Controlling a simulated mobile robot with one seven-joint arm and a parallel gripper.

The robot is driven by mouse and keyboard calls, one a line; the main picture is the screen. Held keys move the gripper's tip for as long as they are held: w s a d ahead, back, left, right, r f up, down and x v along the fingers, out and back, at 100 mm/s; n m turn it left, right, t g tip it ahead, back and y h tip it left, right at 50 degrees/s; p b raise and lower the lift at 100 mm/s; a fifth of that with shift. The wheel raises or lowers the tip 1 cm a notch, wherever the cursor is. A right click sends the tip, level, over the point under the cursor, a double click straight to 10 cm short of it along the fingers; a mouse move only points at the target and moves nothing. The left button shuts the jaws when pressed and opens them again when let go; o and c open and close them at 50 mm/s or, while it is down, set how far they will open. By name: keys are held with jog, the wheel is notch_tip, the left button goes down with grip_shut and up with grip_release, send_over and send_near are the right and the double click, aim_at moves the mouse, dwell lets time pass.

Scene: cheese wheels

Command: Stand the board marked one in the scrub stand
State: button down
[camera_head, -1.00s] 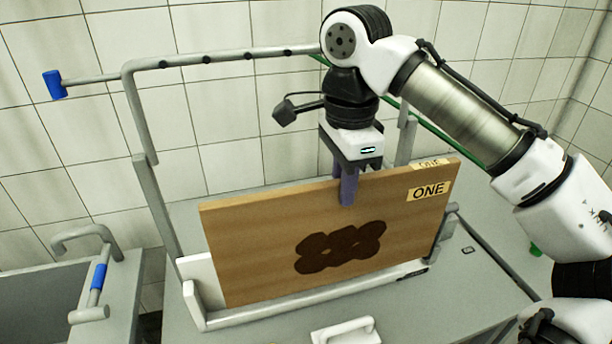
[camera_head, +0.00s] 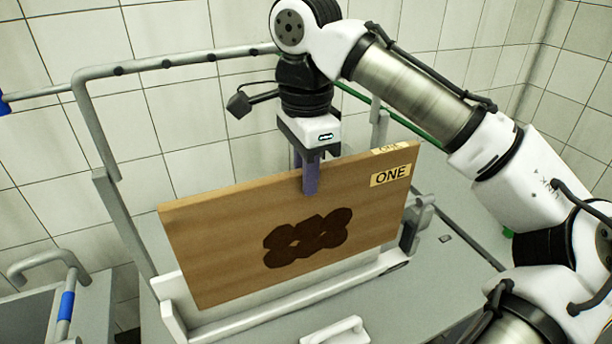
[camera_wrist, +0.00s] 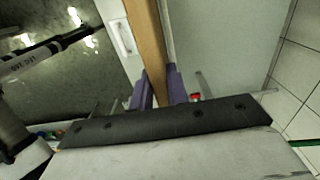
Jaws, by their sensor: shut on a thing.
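The wooden board marked ONE (camera_head: 225,235) stands on its long edge, with a dark stain on its face and its label at the upper right. My gripper (camera_head: 310,185) is shut on the middle of its top edge from above. The wrist view shows the board (camera_wrist: 150,50) edge-on between my purple fingers (camera_wrist: 160,88). The scrub stand (camera_head: 290,312) is a grey frame with a white low rail and a white end plate. The board is upright, slightly tilted, just behind the front rail. Its bottom edge is partly hidden, so I cannot tell whether it rests in the stand.
A white-handled brush or scraper (camera_head: 335,331) lies on the grey counter in front of the stand. A grey pipe frame (camera_head: 170,62) rises behind the board. The tiled wall is behind.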

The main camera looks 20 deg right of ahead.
aim_at(306, 213)
jog(key=shift+r+p, duration=0.85)
jog(key=shift+r, duration=1)
jog(key=shift+f+b, duration=3.45)
jog(key=shift+f, duration=2.45)
jog(key=c, duration=1.3)
grip_release()
notch_tip(306, 213, up, 14)
jog(key=p, duration=1.4)
jog(key=shift+f, duration=0.15)
